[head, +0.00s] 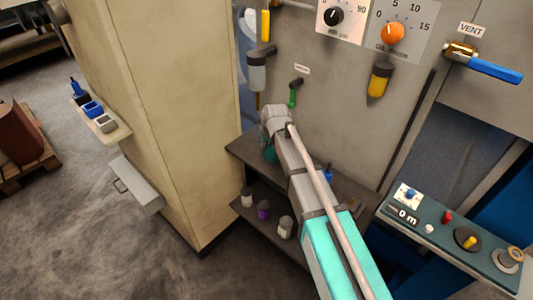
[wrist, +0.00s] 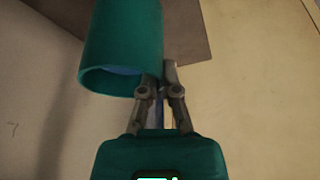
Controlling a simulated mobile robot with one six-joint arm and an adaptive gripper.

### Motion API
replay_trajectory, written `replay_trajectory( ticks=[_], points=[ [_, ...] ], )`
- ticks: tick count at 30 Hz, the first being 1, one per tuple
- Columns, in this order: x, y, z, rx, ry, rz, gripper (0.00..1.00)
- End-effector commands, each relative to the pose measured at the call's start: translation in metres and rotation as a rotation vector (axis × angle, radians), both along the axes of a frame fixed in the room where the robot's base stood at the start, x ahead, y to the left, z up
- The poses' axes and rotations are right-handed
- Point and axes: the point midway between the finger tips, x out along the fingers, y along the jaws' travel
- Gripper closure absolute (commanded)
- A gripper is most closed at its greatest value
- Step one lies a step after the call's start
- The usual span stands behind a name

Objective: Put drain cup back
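The drain cup (wrist: 122,42), a teal cylinder, fills the upper left of the wrist view with its open rim towards the camera. My gripper (wrist: 161,78) has its fingers close together at the right edge of this rim, one on each side of the cup wall as far as I can see. In the head view a small teal part of the cup (head: 270,154) shows below the end of my arm, by the dark shelf. My fingertips are hidden there. A drain valve with a green handle (head: 293,95) is on the grey panel just above.
A dark two-level shelf (head: 243,152) stands below the panel, with small jars (head: 263,210) on its lower level. A beige cabinet (head: 170,110) stands close on the left. A control console (head: 455,245) is at right. Filter bowls (head: 258,75) hang on the panel.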

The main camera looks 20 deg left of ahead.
Motion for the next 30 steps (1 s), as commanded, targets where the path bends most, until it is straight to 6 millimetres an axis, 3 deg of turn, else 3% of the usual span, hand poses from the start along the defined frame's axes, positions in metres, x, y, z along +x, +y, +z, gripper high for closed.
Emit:
replay_trajectory(
  ticks=[11,24,30],
  points=[
    [0.0,-0.001,-0.002,0.0,0.0,-0.001,1.0],
    [0.001,-0.001,-0.034,0.0,0.0,-0.002,1.0],
    [0.001,-0.001,-0.038,0.0,0.0,-0.002,1.0]
  ],
)
